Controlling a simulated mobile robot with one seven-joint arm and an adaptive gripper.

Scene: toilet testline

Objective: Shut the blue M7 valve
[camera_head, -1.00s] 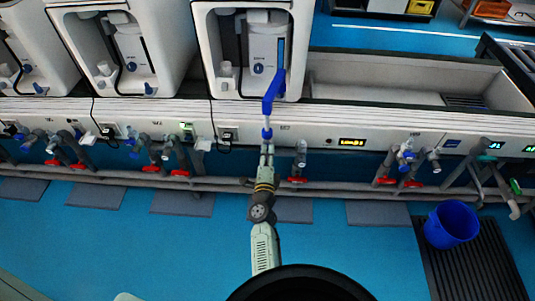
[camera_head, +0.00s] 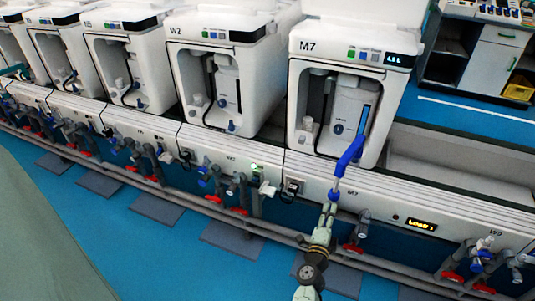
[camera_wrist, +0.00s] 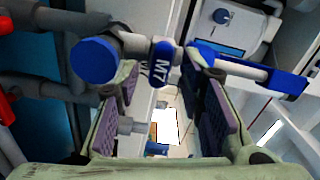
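The M7 machine (camera_head: 345,100) stands at the right of the head view. A long blue handle (camera_head: 349,157) rises at its lower front, on a pale stem with a blue end, above my gripper (camera_head: 331,207). In the wrist view, a blue piece marked M7 (camera_wrist: 162,62) sits on a pipe between and beyond the fingertips of my gripper (camera_wrist: 160,72). A round blue cap (camera_wrist: 95,60) is at the left and a blue end piece (camera_wrist: 290,82) at the right. The purple-padded fingers are apart. I cannot tell whether they touch the pipe.
A grey pipe with several red-handled valves (camera_head: 353,248) runs along the machines' front. The W2 machine (camera_head: 222,80) stands left of M7. A long open trough (camera_head: 465,165) is at the right. The blue floor (camera_head: 130,235) in front holds grey mats.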

